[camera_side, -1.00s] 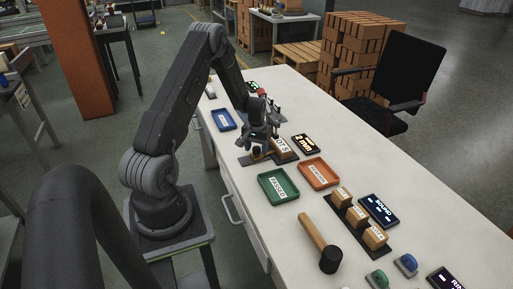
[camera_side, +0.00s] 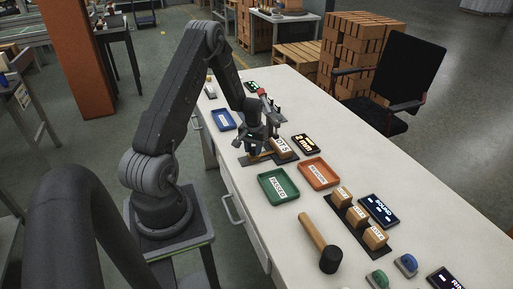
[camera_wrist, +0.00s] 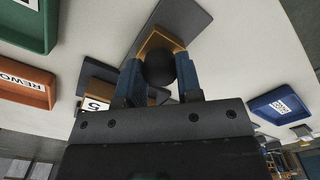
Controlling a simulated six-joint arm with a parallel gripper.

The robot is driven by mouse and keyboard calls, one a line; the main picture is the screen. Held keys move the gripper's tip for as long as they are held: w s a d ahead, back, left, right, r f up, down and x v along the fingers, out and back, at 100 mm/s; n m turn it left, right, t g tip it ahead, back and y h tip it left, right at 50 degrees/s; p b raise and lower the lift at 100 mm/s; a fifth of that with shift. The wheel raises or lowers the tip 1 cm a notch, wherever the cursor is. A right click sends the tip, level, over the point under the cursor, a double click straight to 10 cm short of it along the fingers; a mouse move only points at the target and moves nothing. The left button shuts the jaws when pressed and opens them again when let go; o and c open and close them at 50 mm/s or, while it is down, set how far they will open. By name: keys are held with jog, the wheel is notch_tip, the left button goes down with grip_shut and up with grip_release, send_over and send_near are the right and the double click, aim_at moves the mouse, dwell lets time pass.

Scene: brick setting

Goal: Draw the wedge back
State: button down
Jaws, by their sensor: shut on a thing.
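My gripper (camera_wrist: 159,68) is shut on the wedge (camera_wrist: 160,38), a tan wooden piece with a round black knob between my blue fingers in the wrist view. The wedge lies at a dark base plate (camera_wrist: 192,18). In the side view my gripper (camera_side: 257,145) is low over the plate, and a tan strip of the wedge (camera_side: 261,157) shows beneath it. The LOT 5 block (camera_side: 283,148) sits right of it on the plate; its label also shows in the wrist view (camera_wrist: 96,104). My fingers hide part of the wedge.
A green PASSED tray (camera_side: 278,186) and an orange REWORK tray (camera_side: 319,173) stand in front. A blue tray (camera_side: 222,120) stands behind. A timer display (camera_side: 305,143) is to the right. A mallet (camera_side: 320,243) and several labelled blocks lie nearer the camera.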

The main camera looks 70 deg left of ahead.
jog(key=shift+s, duration=1.45)
jog(key=c, duration=0.8)
grip_release()
notch_tip(320, 180, up, 14)
jog(key=shift+f, duration=0.1)
